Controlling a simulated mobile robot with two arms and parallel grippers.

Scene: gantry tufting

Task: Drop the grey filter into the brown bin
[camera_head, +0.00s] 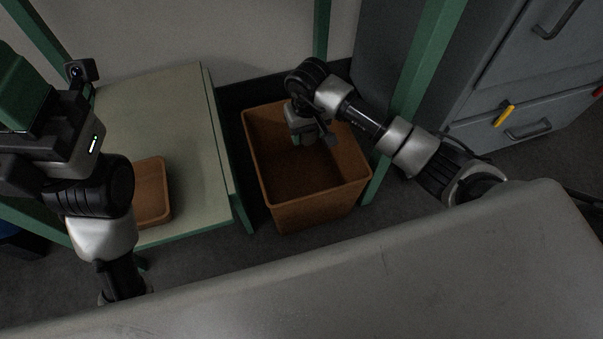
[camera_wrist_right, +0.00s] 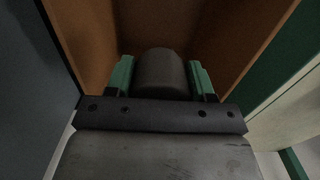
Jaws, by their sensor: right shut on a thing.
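The brown bin (camera_head: 308,211) stands on the floor in the middle of the head view, open at the top. My right gripper (camera_head: 308,138) points down inside its opening. In the right wrist view the right gripper's green fingers (camera_wrist_right: 161,78) are shut on the grey filter (camera_wrist_right: 160,70), a dark grey rounded cylinder. The bin's brown walls (camera_wrist_right: 205,30) surround it beyond the fingers. In the head view the filter is mostly hidden by the gripper. My left gripper (camera_head: 25,95) is at the left edge, over the pale table side; its fingertips cannot be made out clearly.
A pale green-edged table (camera_head: 185,110) stands left of the bin, with a brown wooden tray (camera_head: 150,190) on it. A green post (camera_head: 415,75) and a grey drawer cabinet (camera_head: 500,90) with a yellow-tagged handle stand close on the right. A grey surface (camera_head: 400,270) fills the front.

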